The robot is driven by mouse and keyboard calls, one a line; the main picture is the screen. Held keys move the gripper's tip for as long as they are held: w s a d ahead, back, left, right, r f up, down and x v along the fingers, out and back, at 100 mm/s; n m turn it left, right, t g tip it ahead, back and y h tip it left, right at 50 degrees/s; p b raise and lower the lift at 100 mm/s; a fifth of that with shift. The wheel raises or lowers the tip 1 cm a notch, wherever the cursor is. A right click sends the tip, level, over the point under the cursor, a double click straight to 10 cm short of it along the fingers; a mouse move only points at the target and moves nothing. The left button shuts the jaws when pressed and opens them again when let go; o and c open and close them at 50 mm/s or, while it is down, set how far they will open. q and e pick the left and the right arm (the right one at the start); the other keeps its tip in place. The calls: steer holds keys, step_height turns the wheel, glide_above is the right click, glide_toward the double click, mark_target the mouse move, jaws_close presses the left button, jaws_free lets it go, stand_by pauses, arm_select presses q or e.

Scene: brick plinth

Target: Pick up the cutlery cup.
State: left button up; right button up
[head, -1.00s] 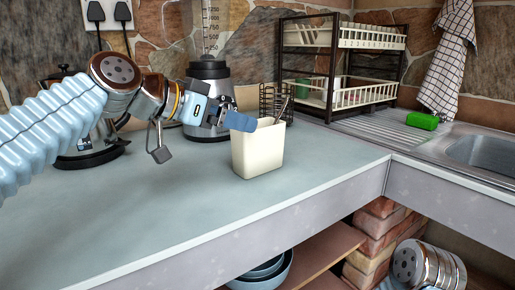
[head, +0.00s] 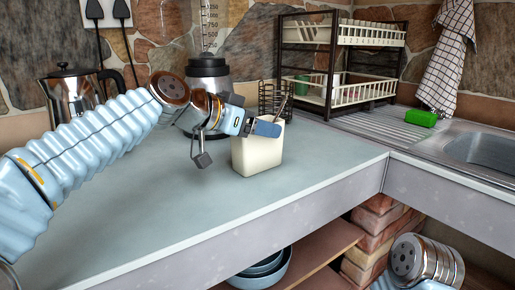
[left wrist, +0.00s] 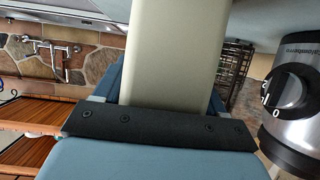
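The cutlery cup (head: 257,155) is a cream, straight-sided cup standing upright on the grey counter, with a piece of dark cutlery (head: 284,103) showing above its rim. My left gripper (head: 262,128) is at the cup's upper part, coming from the left. One blue finger lies across the cup's near face; the other is hidden behind it. In the left wrist view, the cup (left wrist: 175,55) sits between the two blue fingers, with little or no gap on either side. The gripper looks open around the cup; firm contact is not clear. My right gripper is out of view.
A blender (head: 208,80) stands behind my left wrist and a kettle (head: 82,95) at the left. A dark wire holder (head: 270,97) is close behind the cup. A dish rack (head: 340,60), green sponge (head: 420,117) and sink (head: 482,148) are at the right. The front counter is clear.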

arm_select(q)
steer(key=c, duration=0.9)
steer(key=shift+r, duration=0.1)
